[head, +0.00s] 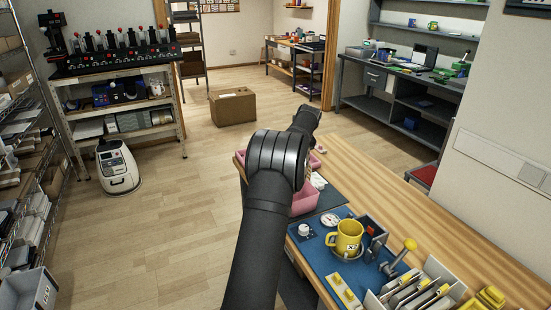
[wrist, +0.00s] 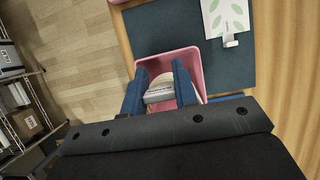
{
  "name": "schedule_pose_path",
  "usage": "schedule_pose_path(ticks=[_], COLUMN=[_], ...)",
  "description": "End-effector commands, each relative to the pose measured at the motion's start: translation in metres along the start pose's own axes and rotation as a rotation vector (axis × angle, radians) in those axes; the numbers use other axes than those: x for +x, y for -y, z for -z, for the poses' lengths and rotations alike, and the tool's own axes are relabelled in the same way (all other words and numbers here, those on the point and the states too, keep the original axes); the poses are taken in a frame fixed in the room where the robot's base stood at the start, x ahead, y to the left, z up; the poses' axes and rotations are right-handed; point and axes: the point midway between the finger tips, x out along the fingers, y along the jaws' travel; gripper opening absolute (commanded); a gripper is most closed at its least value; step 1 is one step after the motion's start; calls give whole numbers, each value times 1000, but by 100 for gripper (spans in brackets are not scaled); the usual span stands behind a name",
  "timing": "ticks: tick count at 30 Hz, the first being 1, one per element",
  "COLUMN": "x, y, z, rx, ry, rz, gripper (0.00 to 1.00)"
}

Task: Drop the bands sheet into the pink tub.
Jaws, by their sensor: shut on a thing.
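My gripper (wrist: 158,92) shows in the wrist view as two blue fingers, shut on a pale sheet with a light grey tab, the bands sheet (wrist: 159,97). The sheet is seen nearly end-on, so its pattern cannot be made out. The pink tub (wrist: 196,61) lies beyond and below the fingers, with the held sheet over its opening in this view. In the head view the tub (head: 305,201) shows beside my black arm, which covers much of it. My gripper's fingers are hidden there.
A sheet with green leaves (wrist: 226,17) and a white tab lies on the dark mat (wrist: 160,30). A yellow mug (head: 346,238) stands on the blue press mat (head: 318,256) at the front. Several upright plates (head: 415,290) stand at the front right. Bare wooden table (head: 400,200) lies right of the tub.

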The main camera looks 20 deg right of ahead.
Motion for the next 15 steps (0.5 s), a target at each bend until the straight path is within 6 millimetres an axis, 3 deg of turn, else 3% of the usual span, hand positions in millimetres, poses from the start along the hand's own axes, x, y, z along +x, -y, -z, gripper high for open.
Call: schedule_pose_path(ticks=[15], x=[31], y=[2], z=[14], rx=[6], ry=[-1], rz=[1], gripper=[10])
